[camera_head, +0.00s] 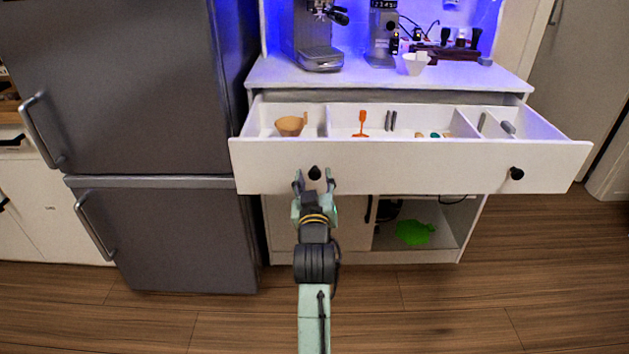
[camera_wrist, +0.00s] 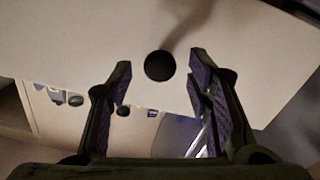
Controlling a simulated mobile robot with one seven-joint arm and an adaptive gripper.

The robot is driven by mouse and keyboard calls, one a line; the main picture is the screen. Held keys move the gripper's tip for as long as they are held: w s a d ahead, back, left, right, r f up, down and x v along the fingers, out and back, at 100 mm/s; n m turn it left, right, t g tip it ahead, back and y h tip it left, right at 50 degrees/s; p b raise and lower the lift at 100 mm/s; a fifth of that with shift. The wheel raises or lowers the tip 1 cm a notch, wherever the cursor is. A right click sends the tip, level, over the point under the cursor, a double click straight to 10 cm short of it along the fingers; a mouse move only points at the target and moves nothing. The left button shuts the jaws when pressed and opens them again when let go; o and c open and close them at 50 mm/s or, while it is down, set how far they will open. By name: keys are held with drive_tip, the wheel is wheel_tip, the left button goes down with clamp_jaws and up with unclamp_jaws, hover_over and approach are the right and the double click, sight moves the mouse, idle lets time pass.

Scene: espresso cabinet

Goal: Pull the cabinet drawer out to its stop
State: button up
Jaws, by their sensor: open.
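The white cabinet drawer (camera_head: 420,167) is pulled well out from under the counter, with its inside showing from above. It has a black round left knob (camera_head: 314,173) and a black round right knob (camera_head: 516,174). My gripper (camera_head: 314,182) is open at the left knob, one finger on each side in the head view. In the wrist view my gripper (camera_wrist: 163,75) is open, and the left knob (camera_wrist: 160,66) shows between and slightly beyond the fingertips, with gaps on both sides. The wrist view also shows the drawer front (camera_wrist: 80,50).
The drawer holds a tan cup (camera_head: 290,125), an orange utensil (camera_head: 362,124) and small items between dividers. An espresso machine (camera_head: 316,40) and a grinder (camera_head: 383,35) stand on the counter (camera_head: 290,77). A grey fridge (camera_head: 130,90) stands close at left. Wooden floor in front is free.

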drive_tip(key=s, duration=0.7)
drive_tip(key=shift+s, duration=0.25)
